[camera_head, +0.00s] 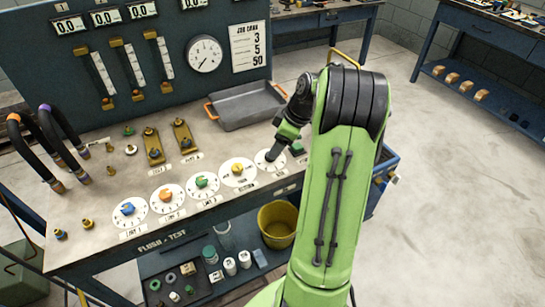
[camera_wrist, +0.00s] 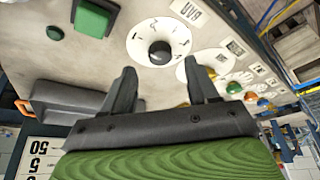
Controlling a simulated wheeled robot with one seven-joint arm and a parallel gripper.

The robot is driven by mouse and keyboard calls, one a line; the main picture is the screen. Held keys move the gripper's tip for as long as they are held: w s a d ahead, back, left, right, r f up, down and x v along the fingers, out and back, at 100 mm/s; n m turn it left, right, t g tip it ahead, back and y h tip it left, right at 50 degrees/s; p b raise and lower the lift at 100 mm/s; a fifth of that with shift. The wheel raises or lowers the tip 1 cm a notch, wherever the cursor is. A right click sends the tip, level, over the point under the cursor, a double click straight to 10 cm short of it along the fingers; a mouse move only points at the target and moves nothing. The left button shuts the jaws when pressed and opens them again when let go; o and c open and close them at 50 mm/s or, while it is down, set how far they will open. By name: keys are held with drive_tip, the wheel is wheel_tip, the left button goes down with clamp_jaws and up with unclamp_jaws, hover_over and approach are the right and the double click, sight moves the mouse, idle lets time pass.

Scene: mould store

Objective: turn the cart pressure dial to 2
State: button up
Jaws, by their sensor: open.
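The cart pressure dial is a white round plate (camera_head: 262,163) at the right end of a row of dials on the cart top. In the wrist view it has a black round knob (camera_wrist: 160,52), dark marks around it and a label that seems to read BAR (camera_wrist: 186,10). My gripper (camera_wrist: 162,74) is open, its two dark fingers pointing towards the knob, one on each side in the picture. I see no contact. In the head view my gripper (camera_head: 277,150) is over the dial and hides most of the knob. The set number is too small to read.
Blue, orange, green and yellow knobs (camera_head: 238,169) sit on dials to the left. A green square button (camera_wrist: 90,18) is close to the dial. A grey tray (camera_head: 245,104) lies behind. A job card (camera_head: 248,47) reads 3, 5, 50. A yellow bucket (camera_head: 277,222) stands below.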

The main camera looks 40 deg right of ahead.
drive_tip(key=x, duration=0.4)
drive_tip(key=shift+f+b, duration=0.1)
drive_tip(key=shift+b, duration=0.3)
drive_tip(key=c, duration=1)
drive_tip(key=shift+c, duration=0.2)
drive_tip(key=shift+a, duration=0.1)
drive_tip(key=m, duration=0.2)
drive_tip(key=m+h+b, duration=0.1)
drive_tip(key=m, duration=0.1)
drive_tip(key=shift+a+t+h, duration=0.15)
drive_tip(key=shift+t+h, duration=0.15)
drive_tip(key=shift+a+m+h+b, duration=0.15)
drive_tip(key=shift+m+h+b, duration=0.55)
drive_tip(key=shift+m, duration=1.7)
